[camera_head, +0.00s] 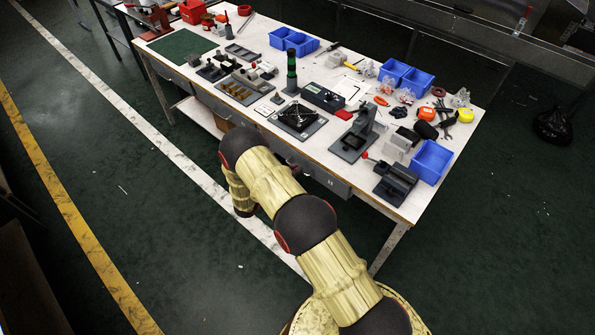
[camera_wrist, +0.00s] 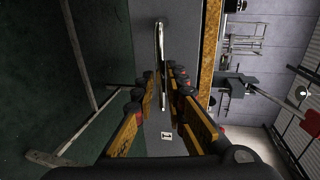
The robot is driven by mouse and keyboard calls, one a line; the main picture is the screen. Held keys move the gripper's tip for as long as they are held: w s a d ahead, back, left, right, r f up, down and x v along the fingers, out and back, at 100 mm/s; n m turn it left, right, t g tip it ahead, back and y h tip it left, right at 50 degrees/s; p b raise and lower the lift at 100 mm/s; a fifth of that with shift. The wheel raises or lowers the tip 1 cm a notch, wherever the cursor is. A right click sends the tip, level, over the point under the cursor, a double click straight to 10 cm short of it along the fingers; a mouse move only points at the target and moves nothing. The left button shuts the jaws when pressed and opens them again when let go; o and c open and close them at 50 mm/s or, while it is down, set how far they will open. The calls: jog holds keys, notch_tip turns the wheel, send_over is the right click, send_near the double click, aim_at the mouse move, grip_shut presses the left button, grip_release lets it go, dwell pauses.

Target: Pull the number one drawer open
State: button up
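The grey drawer front (camera_wrist: 150,30) fills the middle of the wrist view, turned on its side. A metal bar handle (camera_wrist: 160,45) runs along it. My gripper (camera_wrist: 163,75) is open, with one finger on each side of the handle and a visible gap between them; I cannot tell whether either finger touches it. A small pale label (camera_wrist: 167,135) is on the front, its mark too small to read. In the head view, a grey drawer front (camera_head: 327,179) shows shut under the table's front edge, and my arm hides most of my gripper there.
The workbench (camera_head: 215,42) carries blue bins (camera_head: 431,162), a press-like fixture (camera_head: 355,140), a green-and-black column (camera_head: 291,72) and several tools near the front edge. A table leg (camera_head: 388,247) stands right of my arm. The floor in front of the bench, left of my arm, is clear.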

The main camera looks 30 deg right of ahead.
jog(key=shift+x, duration=1.1)
grip_shut()
jog(key=f+v, duration=0.2)
jog(key=v, duration=1.1)
jog(key=a+f+v, duration=0.1)
jog(key=f+v, duration=0.2)
jog(key=v, duration=1)
jog(key=shift+s+f, duration=0.15)
jog(key=shift+f, duration=0.15)
grip_release()
jog(key=shift+a+r, duration=0.1)
